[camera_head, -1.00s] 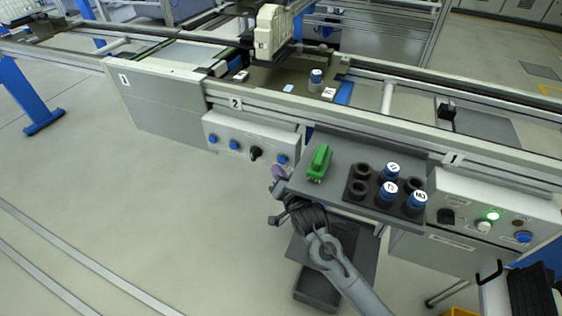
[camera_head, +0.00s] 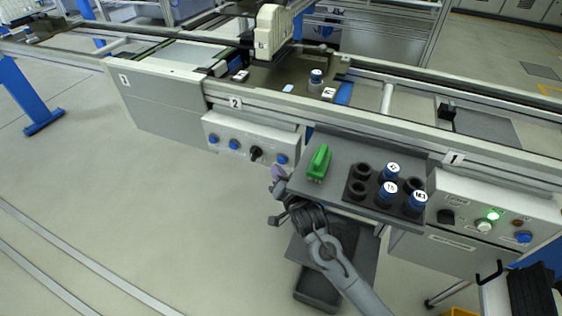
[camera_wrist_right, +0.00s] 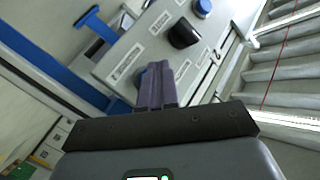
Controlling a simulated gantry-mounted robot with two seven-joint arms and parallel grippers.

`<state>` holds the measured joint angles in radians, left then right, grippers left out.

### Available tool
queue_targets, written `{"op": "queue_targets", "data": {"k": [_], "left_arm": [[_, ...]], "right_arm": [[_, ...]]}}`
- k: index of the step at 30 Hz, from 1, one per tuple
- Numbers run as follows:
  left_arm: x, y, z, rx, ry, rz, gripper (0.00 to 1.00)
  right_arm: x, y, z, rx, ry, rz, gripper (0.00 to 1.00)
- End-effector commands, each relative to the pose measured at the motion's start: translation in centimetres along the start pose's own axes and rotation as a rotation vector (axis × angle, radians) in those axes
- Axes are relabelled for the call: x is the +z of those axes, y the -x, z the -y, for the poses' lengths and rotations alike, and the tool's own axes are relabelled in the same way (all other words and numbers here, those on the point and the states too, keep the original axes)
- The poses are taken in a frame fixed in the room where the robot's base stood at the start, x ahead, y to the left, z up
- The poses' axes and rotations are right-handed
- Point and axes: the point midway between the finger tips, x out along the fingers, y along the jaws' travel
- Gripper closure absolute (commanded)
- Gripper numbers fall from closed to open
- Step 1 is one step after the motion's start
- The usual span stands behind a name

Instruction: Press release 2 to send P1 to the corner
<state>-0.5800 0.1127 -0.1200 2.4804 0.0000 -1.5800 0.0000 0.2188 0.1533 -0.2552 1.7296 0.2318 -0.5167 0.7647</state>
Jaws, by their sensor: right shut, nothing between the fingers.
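The station 2 control panel (camera_head: 245,143) has blue buttons and a black knob (camera_head: 256,154). Its rightmost blue button (camera_head: 281,159) is just beyond my right gripper (camera_head: 278,173), which is shut and empty. In the right wrist view the purple fingers (camera_wrist_right: 157,88) are together and cover most of a blue button (camera_wrist_right: 140,76). I cannot tell whether they touch it. The black knob (camera_wrist_right: 184,34) and another blue button (camera_wrist_right: 203,8) show beyond. Button labels are too small to read. A dark pallet (camera_head: 265,77) sits on the line at station 2.
A grey shelf (camera_head: 335,150) close right of my gripper carries a green object (camera_head: 319,162) and a black holder (camera_head: 352,197) with blue-capped parts. The station 1 panel (camera_head: 455,200) has a lit green lamp (camera_head: 493,214).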

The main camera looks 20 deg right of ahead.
Motion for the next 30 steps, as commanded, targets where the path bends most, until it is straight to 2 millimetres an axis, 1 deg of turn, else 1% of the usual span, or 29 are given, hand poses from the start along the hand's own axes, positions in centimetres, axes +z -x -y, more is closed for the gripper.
{"op": "queue_targets", "data": {"k": [17,30], "left_arm": [[0.09,-0.01,0.29,-0.009,-0.012,0.002,1.0],[-0.22,0.74,0.05,-0.001,-0.001,0.001,1.0]], "right_arm": [[-0.02,-0.01,0.0,0.0,0.0,0.0,1.0],[-0.49,-0.6,-0.42,0.0,0.0,0.0,1.0]]}}
